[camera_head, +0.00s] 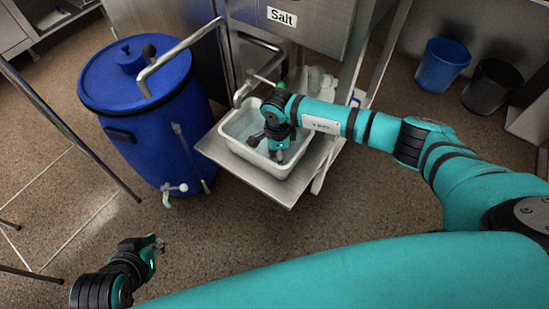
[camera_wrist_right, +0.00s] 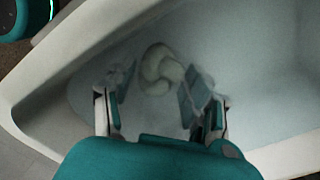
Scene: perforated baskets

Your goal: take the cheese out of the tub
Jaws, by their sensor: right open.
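The white tub (camera_head: 231,142) stands on a metal shelf and holds cloudy, pale liquid. Its wall (camera_wrist_right: 62,58) also shows in the right wrist view. The cheese (camera_wrist_right: 160,70) is a pale, knotted piece in the tub, seen in the right wrist view just beyond and between the fingertips. In the head view the right gripper hides it. My right gripper (camera_wrist_right: 160,102) is open, its fingers reaching down into the tub on either side of the near part of the cheese; contact is unclear. My left gripper (camera_head: 156,243) is low at the left, away from the tub; its opening is unclear.
The metal shelf (camera_head: 222,155) supports the tub, with a bent pipe (camera_head: 243,90) behind it. A large blue barrel (camera_head: 150,125) stands to the left. A blue bin (camera_head: 441,65) and a black bin (camera_head: 492,87) stand at the far right. The floor before the shelf is clear.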

